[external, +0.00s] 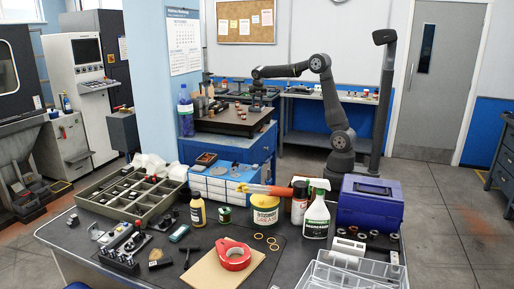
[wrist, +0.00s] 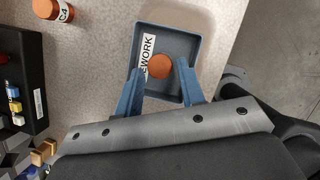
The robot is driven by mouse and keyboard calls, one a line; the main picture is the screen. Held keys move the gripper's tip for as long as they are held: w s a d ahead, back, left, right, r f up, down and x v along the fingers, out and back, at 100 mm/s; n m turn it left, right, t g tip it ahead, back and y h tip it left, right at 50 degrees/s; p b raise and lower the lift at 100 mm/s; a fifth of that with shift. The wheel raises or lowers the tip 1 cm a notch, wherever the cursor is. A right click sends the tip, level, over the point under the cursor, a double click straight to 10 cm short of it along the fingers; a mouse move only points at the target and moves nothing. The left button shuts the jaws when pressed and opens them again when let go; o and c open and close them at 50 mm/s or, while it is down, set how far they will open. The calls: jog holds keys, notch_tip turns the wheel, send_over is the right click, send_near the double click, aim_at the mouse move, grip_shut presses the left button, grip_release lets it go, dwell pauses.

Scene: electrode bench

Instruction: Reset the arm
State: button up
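My gripper (wrist: 160,77) is over the blue REWORK tray (wrist: 196,48) in the wrist view, its two blue fingers spread apart. An orange round electrode (wrist: 160,66) lies in the tray, just beyond and between the fingertips. The fingers do not appear closed on it. Contact and height above the tray cannot be told. In the external view my arm (external: 330,100) reaches left over the back bench, and my gripper (external: 258,97) points down, too small to read there.
An orange cylinder marked C4 (wrist: 52,10) stands at the upper left of the wrist view. A black rack (wrist: 30,75) with small coloured pieces is at the left. The bench top (wrist: 95,75) between is clear. Its edge and the floor are to the right.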

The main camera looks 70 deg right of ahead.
jog(key=x, duration=0.3)
jog(key=shift+d+f, duration=0.1)
jog(key=shift+f, duration=0.15)
jog(key=r, duration=0.5)
jog(key=shift+s+d+r, duration=0.2)
jog(key=shift+s+d, duration=0.05)
jog(key=shift+s, duration=0.05)
jog(key=s+d+r, duration=0.6)
jog(key=s, duration=0.2)
jog(key=n+t, duration=0.1)
jog(key=n, duration=0.2)
send_over(257, 105)
jog(key=w+a, duration=0.2)
jog(key=w+a+n+y, duration=0.25)
jog(key=w+a, duration=0.45)
jog(key=a, duration=0.4)
jog(key=shift+n+t+h, duration=0.25)
jog(key=shift+t+h, duration=0.15)
jog(key=shift+h, duration=0.15)
jog(key=w+a+f, duration=0.1)
jog(key=a+f, duration=0.1)
jog(key=a, duration=0.1)
jog(key=w+a+f, duration=0.2)
jog(key=a, duration=0.1)
jog(key=w+a+f, duration=0.2)
jog(key=a, duration=0.1)
jog(key=shift+f, duration=0.4)
